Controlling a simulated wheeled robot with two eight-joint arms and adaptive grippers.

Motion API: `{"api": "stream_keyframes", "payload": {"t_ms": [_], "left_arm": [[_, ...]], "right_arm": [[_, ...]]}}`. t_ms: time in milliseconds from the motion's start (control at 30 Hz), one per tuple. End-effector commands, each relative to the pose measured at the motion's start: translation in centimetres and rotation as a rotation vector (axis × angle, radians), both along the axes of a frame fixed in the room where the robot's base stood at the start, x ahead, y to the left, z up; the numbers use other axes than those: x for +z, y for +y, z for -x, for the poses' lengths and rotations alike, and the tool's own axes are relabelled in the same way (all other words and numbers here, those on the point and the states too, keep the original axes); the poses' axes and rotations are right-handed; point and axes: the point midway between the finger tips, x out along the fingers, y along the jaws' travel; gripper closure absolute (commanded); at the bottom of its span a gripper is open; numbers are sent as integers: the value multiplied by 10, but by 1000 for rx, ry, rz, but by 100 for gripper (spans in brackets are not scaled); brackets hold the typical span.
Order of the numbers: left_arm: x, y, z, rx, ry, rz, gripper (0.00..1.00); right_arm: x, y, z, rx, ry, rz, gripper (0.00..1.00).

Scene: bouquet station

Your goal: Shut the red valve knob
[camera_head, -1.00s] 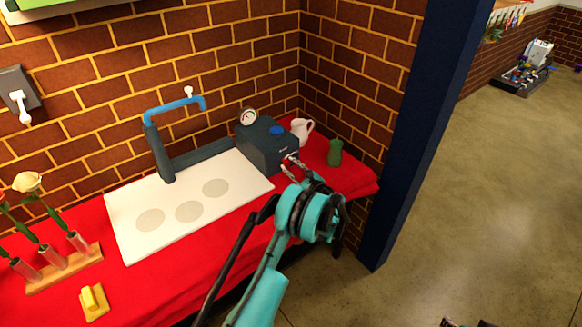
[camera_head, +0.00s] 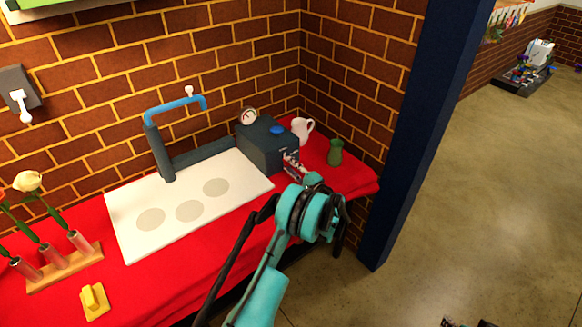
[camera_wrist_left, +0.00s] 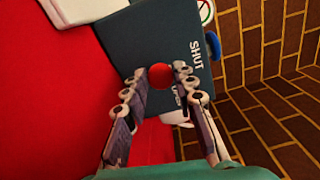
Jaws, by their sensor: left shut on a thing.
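My left gripper (camera_head: 291,163) is at the front face of the dark blue-grey valve box (camera_head: 262,142) at the table's right part. In the left wrist view its fingertips (camera_wrist_left: 159,78) are shut on the red valve knob (camera_wrist_left: 160,76), one on each side. The word SHUT is printed on the box face (camera_wrist_left: 175,35) beside the knob; another label is partly covered by a finger. The knob is hidden by the gripper in the head view. Dark tips at the bottom edge may be my right gripper (camera_head: 465,323); their opening cannot be made out.
A blue cap (camera_head: 277,130) and a gauge (camera_head: 249,116) are on the box. A white jug (camera_head: 302,129) and a green vase (camera_head: 335,152) stand to its right. A white board (camera_head: 140,237) lies left, with a blue-topped tap (camera_head: 175,106) behind. Brick walls close off the back and right.

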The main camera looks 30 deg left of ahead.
Motion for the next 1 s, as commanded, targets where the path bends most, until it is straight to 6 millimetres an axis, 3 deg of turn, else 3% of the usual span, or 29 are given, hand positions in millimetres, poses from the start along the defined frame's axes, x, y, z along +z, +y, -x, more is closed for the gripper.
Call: {"api": "stream_keyframes", "payload": {"t_ms": [333, 867, 900, 967, 1000], "left_arm": [[-1, 0, 0, 1, -122, 51, 100], [-1, 0, 0, 1, -141, 59, 100], [-1, 0, 0, 1, -141, 59, 66], [-1, 0, 0, 1, -141, 59, 53], [-1, 0, 0, 1, -141, 59, 53]], "right_arm": [[0, 0, 0, 0, 0, 0, 63], [0, 0, 0, 0, 0, 0, 63], [0, 0, 0, 0, 0, 0, 63], [0, 0, 0, 0, 0, 0, 63], [0, 0, 0, 0, 0, 0, 63]]}}
